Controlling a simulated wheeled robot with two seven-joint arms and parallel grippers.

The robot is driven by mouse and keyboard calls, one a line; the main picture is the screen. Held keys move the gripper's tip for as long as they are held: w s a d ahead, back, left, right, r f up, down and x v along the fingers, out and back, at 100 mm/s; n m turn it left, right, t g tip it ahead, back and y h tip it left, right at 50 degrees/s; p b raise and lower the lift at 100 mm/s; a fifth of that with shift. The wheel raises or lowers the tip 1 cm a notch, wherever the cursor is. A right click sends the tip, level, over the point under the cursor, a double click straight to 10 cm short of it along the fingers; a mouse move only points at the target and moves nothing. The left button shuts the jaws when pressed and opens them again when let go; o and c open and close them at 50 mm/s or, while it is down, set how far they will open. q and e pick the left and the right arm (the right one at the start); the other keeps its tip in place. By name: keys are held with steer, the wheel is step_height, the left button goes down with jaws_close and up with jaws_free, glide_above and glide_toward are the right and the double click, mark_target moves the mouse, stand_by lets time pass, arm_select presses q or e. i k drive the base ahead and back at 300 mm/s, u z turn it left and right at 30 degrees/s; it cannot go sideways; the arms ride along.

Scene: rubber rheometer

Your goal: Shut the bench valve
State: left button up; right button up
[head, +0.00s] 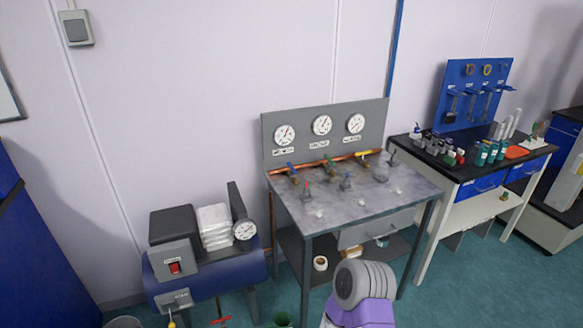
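A grey metal bench (350,200) stands against the wall with three dial gauges on its back panel. Along its back edge runs a copper pipe with a blue-handled valve (292,168), a green-handled valve (329,165) and a yellow-handled valve (363,156). Several small fittings stand on the top, one with a red tip (307,188). I cannot tell which of these is the bench valve, or whether any is open or shut. Neither of my grippers is in view; only a purple and grey part of my arm shows at the bottom.
A blue compressor (205,274) with a gauge and a red switch stands left of the bench; a red-handled tap (221,320) sits low beneath it. At right is a worktable (480,165) with bottles and a blue tool board. Green floor lies in front.

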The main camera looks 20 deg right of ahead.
mark_target(293, 169)
steer(key=k, duration=1.3)
steer(key=z, duration=0.7)
steer(key=i, duration=0.6)
steer(key=z, duration=0.65)
steer(key=i, duration=0.85)
steer(key=u, duration=0.85)
steer(key=i, duration=0.4)
steer(key=u, duration=0.45)
